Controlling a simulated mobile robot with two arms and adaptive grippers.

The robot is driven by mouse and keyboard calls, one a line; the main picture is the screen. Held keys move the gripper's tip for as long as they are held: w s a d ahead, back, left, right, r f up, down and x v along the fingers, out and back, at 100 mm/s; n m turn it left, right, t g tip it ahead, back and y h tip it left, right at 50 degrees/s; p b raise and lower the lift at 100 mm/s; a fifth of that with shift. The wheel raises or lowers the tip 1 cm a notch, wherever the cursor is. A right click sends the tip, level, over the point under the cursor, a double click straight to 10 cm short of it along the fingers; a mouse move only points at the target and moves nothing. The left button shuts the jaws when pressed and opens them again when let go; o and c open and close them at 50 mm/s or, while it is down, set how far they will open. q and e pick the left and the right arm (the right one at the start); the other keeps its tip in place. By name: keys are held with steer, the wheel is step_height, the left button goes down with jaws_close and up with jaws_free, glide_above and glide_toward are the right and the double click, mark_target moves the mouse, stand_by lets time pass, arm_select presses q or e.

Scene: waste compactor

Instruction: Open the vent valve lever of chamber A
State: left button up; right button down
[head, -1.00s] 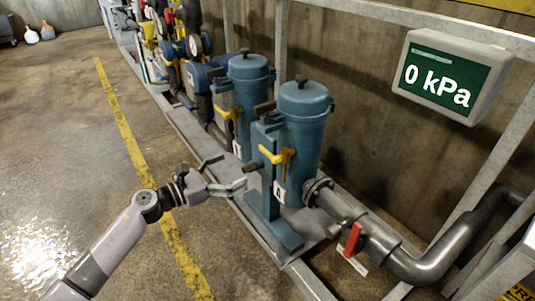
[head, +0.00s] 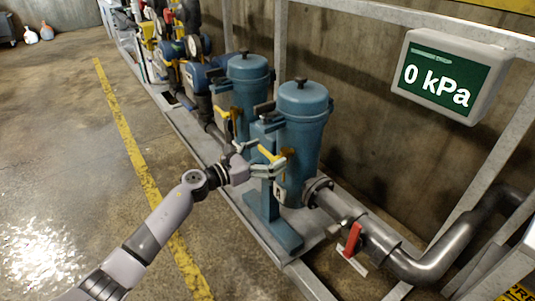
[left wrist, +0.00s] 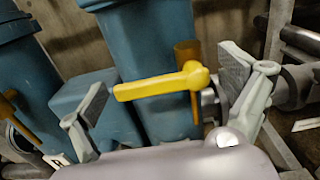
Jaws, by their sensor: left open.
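Chamber A is the nearer blue canister (head: 303,125), with a white "A" label low on its front. Its yellow vent valve lever (head: 268,154) sticks out to the left from the valve at the canister's front. My left gripper (head: 266,158) is open at this lever. In the left wrist view the lever (left wrist: 150,88) lies roughly level between the two spread fingers (left wrist: 168,98), its hub nearer the right finger. I see no finger closed on it. My right gripper is not in view.
A second blue canister (head: 248,90) with its own yellow lever stands just behind to the left. A red-handled valve (head: 352,240) sits on the grey pipe at the right. A wall display (head: 439,84) reads 0 kPa.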

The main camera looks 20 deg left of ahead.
arm_select(q)
steer(key=c, duration=1.7)
